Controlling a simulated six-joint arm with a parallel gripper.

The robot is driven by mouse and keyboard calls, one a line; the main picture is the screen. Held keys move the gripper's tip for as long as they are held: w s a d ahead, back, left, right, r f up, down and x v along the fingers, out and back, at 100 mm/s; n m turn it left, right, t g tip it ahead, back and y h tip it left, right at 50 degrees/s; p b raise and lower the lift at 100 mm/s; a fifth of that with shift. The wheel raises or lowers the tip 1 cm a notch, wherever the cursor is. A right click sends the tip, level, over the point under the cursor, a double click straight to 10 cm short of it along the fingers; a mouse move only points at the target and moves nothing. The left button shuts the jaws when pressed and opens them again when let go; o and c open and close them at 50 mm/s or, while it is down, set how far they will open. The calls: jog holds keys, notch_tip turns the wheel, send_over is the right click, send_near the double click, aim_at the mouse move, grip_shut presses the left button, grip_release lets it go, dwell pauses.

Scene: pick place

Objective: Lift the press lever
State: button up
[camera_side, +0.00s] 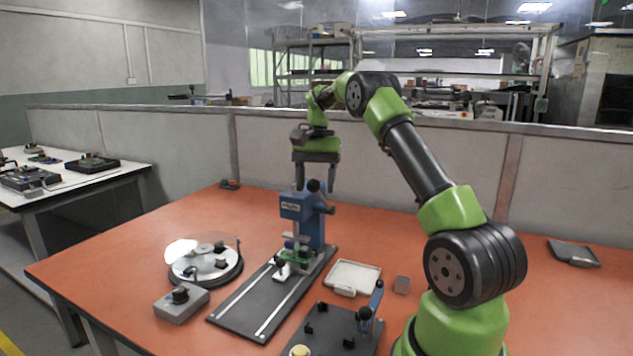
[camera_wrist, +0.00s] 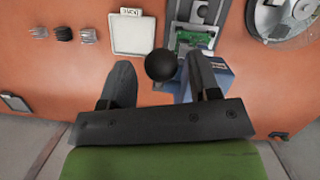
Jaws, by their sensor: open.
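The blue press (camera_side: 297,208) stands upright at the far end of a dark rail plate, with a green board (camera_side: 296,256) under its head. Its lever ends in a round black knob (camera_side: 313,186). My gripper (camera_side: 315,190) points down over the press, open, with a finger on each side of the knob. The blue press body (camera_wrist: 222,78) is partly hidden behind the right finger.
A round turntable fixture (camera_side: 205,262) and a grey control box (camera_side: 181,303) are left of the rail plate (camera_side: 262,305). A white tray (camera_side: 353,275), a small grey block (camera_side: 402,284) and a dark fixture with a blue-handled clamp (camera_side: 372,303) are to the right. The back right table is mostly clear.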

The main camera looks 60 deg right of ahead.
jog(key=shift+a+f, duration=0.3)
jog(key=shift+a, duration=0.15)
jog(key=a+f+h, duration=0.3)
jog(key=a+f, duration=0.1)
jog(key=f, duration=0.7)
jog(key=a+r+n+t, duration=0.1)
jog(key=a+r, duration=0.2)
jog(key=r, duration=0.5)
jog(key=a+r+n+t, duration=0.1)
jog(key=a+r, duration=0.2)
jog(key=r, duration=0.4)
jog(key=s+a+r+n+t, duration=0.2)
jog(key=s+a+r+n, duration=0.1)
jog(key=s+a, duration=0.3)
jog(key=s+a+r+n+t+y, duration=0.1)
jog(key=s+a+r+n+t, duration=0.2)
jog(key=s+a, duration=0.3)
jog(key=shift+s+a+n+y, duration=0.15)
jog(key=shift+a+n+y, duration=0.15)
jog(key=shift+a+n, duration=0.8)
jog(key=shift+a+r+m, duration=0.1)
jog(key=shift+a+m, duration=0.2)
